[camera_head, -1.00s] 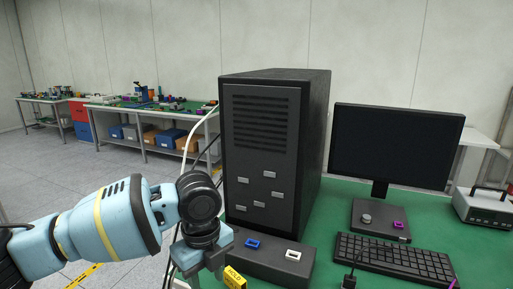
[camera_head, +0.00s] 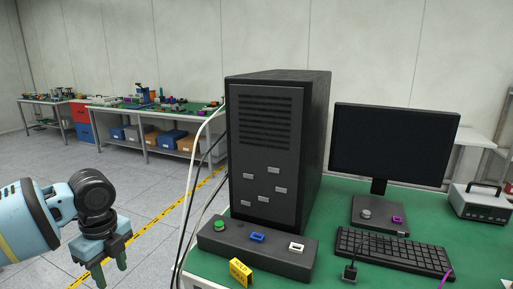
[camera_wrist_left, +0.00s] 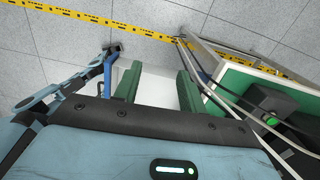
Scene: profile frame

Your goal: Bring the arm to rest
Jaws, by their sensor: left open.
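My left gripper (camera_head: 111,275) hangs at the lower left of the head view, off the table's left side and over the floor. Its green fingers point down. In the left wrist view the two green fingers of my left gripper (camera_wrist_left: 157,88) stand apart with nothing between them. My right gripper is in neither view.
A green-topped table (camera_head: 330,215) bears a black computer tower (camera_head: 265,150), a monitor (camera_head: 392,145), a keyboard (camera_head: 392,252) and a black box with a green button (camera_head: 219,226). A yellow block (camera_head: 240,271) stands in front. Cables (camera_head: 187,205) hang at the table's left edge.

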